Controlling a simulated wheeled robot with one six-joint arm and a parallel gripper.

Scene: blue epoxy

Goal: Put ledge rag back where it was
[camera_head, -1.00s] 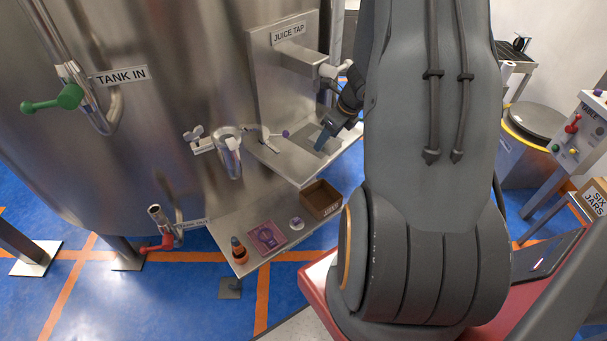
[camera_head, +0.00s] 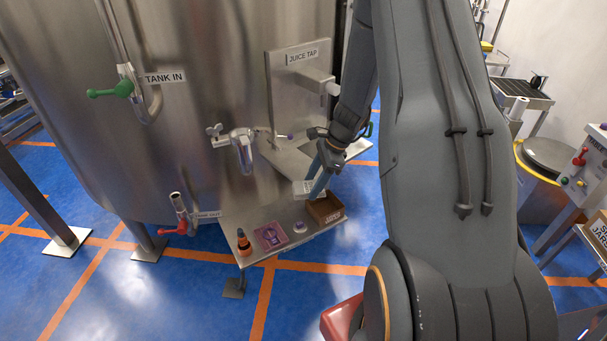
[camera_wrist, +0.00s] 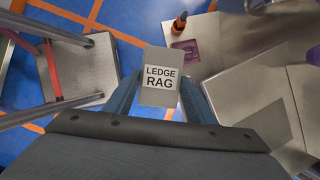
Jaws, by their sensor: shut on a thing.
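The ledge rag (camera_wrist: 160,60) is a pale grey block-like piece with a white label reading LEDGE RAG. My gripper (camera_wrist: 158,90) is shut on it, with a blue finger on each side. In the head view the rag (camera_head: 302,187) shows pale at the tips of my gripper (camera_head: 316,184), in front of the tank, near the brown box. The steel ledge (camera_head: 225,219) lies below it. I cannot tell the exact gap between rag and ledge.
On the ledge stand an orange-and-black bottle (camera_head: 243,242), a pink mat (camera_head: 271,236), a small white-and-purple item (camera_head: 300,227) and a brown box (camera_head: 325,209). A steel tap (camera_head: 242,148) and the juice tap panel (camera_head: 285,90) rise behind. A red-handled valve (camera_head: 180,226) is at left.

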